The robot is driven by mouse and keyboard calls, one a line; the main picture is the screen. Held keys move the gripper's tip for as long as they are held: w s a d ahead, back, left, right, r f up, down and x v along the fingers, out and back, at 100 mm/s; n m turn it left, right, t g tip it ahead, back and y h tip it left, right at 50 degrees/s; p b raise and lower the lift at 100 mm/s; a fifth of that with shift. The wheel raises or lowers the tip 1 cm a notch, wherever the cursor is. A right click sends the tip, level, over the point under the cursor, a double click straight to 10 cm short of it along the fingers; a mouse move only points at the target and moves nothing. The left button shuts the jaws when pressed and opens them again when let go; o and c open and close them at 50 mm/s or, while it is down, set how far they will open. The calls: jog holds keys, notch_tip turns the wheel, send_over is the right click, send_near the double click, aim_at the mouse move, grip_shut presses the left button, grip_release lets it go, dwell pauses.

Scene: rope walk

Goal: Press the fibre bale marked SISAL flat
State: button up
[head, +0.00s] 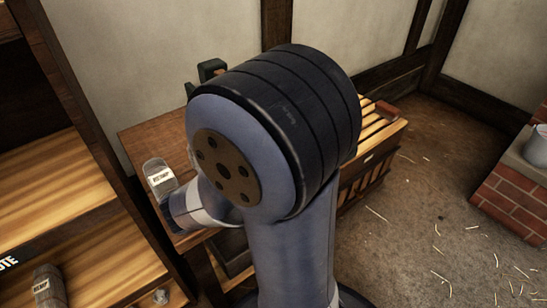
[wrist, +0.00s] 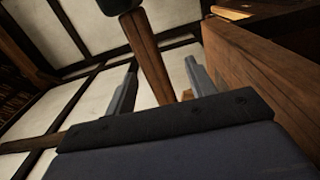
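No bale with a readable SISAL label shows in either view. A small pale grey bale-like thing (head: 160,178) with a white label stands at the left end of the wooden bench (head: 150,130); I cannot read its label surely. In the head view my own arm hides much of the bench, and I cannot make out the gripper there.
A dark green upright piece (head: 212,69) stands at the bench's back. A slatted wooden crate (head: 385,125) is at its right end. Wooden shelves (head: 55,180) are at left. A brick block (head: 510,205) with a grey bucket (head: 537,146) is at right. Straw-strewn floor lies between.

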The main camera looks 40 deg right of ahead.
jog(key=shift+a, duration=0.4)
